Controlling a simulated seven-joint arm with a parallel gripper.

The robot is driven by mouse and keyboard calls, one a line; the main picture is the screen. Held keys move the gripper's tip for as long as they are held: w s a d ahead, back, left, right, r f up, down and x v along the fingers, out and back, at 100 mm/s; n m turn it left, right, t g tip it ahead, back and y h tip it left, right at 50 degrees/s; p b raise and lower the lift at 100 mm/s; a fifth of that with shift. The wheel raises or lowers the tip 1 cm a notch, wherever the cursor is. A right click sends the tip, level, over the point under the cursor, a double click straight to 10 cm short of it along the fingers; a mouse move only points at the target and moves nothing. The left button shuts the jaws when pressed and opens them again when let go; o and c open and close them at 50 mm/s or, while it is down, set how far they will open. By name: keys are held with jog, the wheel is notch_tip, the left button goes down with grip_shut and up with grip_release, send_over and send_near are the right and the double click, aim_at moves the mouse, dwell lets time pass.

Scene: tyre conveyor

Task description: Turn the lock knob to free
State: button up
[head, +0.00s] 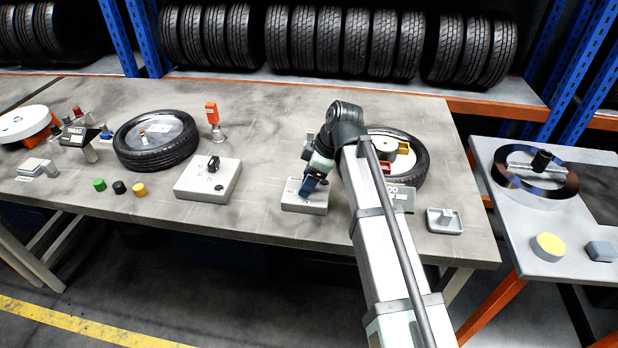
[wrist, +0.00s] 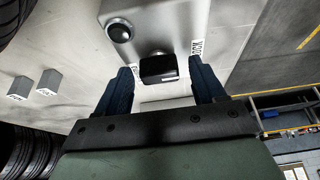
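The lock knob (wrist: 158,69) is a black block on a light grey box (wrist: 178,22). In the wrist view it sits between the two dark blue fingers of my gripper (wrist: 163,82), with a small gap at each side. A white label (wrist: 198,48) on the box stands by the right finger; another label is mostly hidden by the left finger. A round black button (wrist: 120,31) is on the same box. In the head view the box (head: 305,207) lies under my gripper (head: 307,190), and the knob is hidden there.
A similar grey box with a black knob (head: 208,180) stands to the left. A tyre (head: 415,150) with coloured parts lies close behind my arm at the right. A small grey tray (head: 443,227) is at the right front. The table front edge is near.

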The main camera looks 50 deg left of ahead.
jog(key=c, duration=1)
jog(key=shift+m, duration=0.4)
jog(key=m, duration=0.1)
jog(key=m+t, duration=0.1)
jog(key=m, duration=0.1)
jog(key=shift+s+d+y, duration=0.15)
jog(key=shift+y, duration=0.25)
jog(key=m+t, duration=0.1)
jog(key=m, duration=0.2)
jog(key=shift+m+t, duration=0.3)
jog(key=m+t, duration=0.1)
jog(key=m, duration=0.2)
jog(key=m+t, duration=0.1)
jog(key=m, duration=0.2)
jog(key=shift+s, duration=0.2)
jog(key=shift+m+t, duration=0.3)
jog(key=o, duration=1.1)
